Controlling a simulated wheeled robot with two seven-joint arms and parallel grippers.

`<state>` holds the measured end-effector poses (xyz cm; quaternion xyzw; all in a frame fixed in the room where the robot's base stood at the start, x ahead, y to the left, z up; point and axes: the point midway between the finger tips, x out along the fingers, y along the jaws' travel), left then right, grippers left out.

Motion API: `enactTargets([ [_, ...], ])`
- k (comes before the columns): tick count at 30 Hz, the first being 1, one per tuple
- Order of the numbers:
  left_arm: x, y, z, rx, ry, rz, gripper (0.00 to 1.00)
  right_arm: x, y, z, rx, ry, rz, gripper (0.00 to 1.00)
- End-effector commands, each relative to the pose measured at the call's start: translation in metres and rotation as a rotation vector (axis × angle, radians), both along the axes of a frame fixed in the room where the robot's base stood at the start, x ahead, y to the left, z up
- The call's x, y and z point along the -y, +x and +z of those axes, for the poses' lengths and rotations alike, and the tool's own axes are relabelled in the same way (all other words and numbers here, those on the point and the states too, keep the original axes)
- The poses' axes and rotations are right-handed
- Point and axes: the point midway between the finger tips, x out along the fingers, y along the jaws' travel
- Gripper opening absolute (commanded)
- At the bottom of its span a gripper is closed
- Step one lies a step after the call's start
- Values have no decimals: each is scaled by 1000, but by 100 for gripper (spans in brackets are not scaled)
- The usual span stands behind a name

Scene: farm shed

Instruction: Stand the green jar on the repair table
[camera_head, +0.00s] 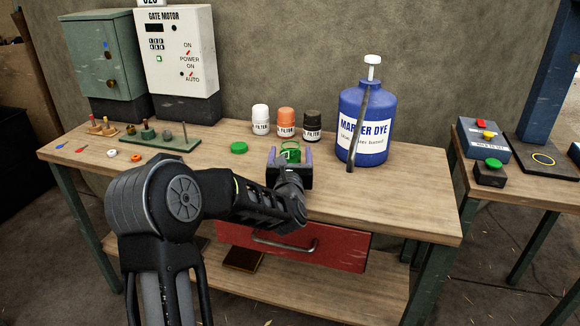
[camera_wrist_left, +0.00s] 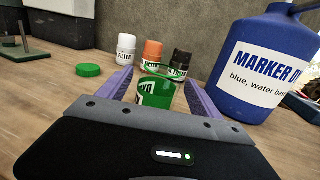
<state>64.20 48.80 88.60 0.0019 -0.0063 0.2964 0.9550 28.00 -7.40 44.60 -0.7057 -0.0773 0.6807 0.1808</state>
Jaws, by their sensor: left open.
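The green jar (camera_head: 290,154) stands upright and without a lid on the wooden repair table (camera_head: 405,190). It also shows in the left wrist view (camera_wrist_left: 157,92), with part of its label visible. My left gripper (camera_head: 290,160) is open, with its two purple fingers on either side of the jar. I cannot tell whether the fingers touch it. The gripper body hides the jar's lower part. My right gripper is not in view.
Three filter bottles (camera_head: 286,122) stand behind the jar. A green lid (camera_head: 239,148) lies to its left, and a big blue marker dye bottle (camera_head: 378,112) stands to its right. A red drawer (camera_head: 340,248) is below the tabletop. The table's right front is clear.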

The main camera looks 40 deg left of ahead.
Motion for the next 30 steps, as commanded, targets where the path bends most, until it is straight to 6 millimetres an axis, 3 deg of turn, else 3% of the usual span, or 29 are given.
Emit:
enactTargets([
  [18,61,-89,-2,1,1,-1,74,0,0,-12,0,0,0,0],
  [30,66,-96,-2,0,0,0,74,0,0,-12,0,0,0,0],
])
